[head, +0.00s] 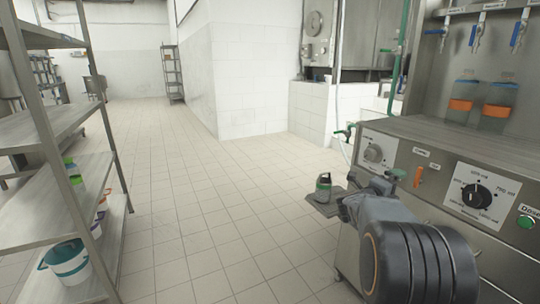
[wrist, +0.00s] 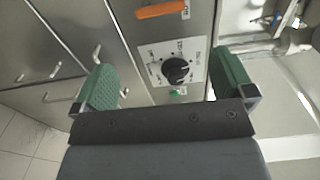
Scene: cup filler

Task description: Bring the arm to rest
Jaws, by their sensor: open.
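My gripper (head: 360,180) is in front of the filling machine's control panel (head: 440,165), at the lower right of the head view. My dark arm link covers the panel's lower part there. In the wrist view my gripper (wrist: 163,66) has its two green-padded fingers wide apart, with nothing held between them. A black dial (wrist: 176,69) shows in the gap between the fingers, beyond them. It also shows in the head view (head: 476,195), right of my gripper. I cannot tell the exact distance from fingers to panel.
An orange handle (head: 418,176) sticks out of the panel near my gripper. Bottles with orange bands (head: 463,104) stand on the machine under blue-handled taps. A metal shelf (head: 60,125) with a bucket (head: 70,262) stands at left. The tiled floor between is clear.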

